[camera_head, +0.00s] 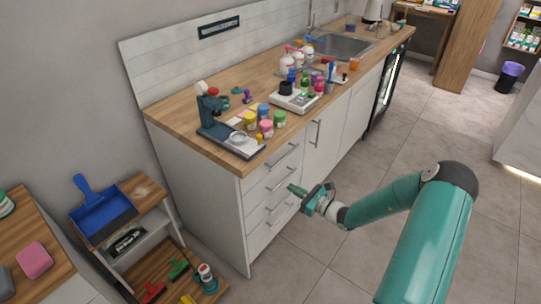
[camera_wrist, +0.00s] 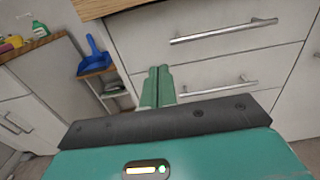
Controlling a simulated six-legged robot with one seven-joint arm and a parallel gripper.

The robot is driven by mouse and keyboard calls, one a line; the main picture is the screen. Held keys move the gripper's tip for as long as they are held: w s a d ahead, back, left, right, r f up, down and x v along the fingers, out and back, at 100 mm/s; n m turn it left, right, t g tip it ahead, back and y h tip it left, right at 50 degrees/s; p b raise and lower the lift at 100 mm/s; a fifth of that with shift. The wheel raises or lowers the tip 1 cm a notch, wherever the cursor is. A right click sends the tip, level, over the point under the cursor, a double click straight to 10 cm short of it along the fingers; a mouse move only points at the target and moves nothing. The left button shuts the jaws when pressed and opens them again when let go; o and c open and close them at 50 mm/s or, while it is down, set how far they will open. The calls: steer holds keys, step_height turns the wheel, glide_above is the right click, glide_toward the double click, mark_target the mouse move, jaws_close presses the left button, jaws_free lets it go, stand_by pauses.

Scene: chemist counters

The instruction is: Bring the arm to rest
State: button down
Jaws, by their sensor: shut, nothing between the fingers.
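My gripper (camera_head: 292,188) is held out in front of the white drawers (camera_head: 270,190) of the counter, below the level of the worktop. In the wrist view its two green fingers (camera_wrist: 157,86) are together with nothing between them. The arm reaches in from the lower right of the head view, bent at a dark joint. I cannot tell whether the fingertips touch the drawer fronts.
The wooden worktop (camera_head: 170,105) carries a dark blue device (camera_head: 209,108), coloured jars, a white scale (camera_head: 294,99) and bottles. A low shelf with a blue dustpan (camera_head: 98,207) stands at the left. The tiled floor (camera_head: 420,125) right of the counter is clear.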

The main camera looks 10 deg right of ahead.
steer(key=s+a+r+n+g+h, duration=0.1)
steer(key=s+a+r+n+g, duration=1.15)
steer(key=r+n, duration=0.45)
steer(key=s+d+r+n+t+h, duration=0.1)
steer(key=s+r+n+t+h, duration=0.1)
steer(key=s+r+n+h, duration=0.3)
steer(key=s+d+r+n+t+h, duration=0.1)
steer(key=s+r+n+h, duration=0.4)
steer(key=s+r, duration=0.5)
steer(key=s+n+t, duration=0.1)
steer(key=s, duration=0.3)
steer(key=shift+s+d, duration=0.2)
steer(key=shift+d, duration=0.1)
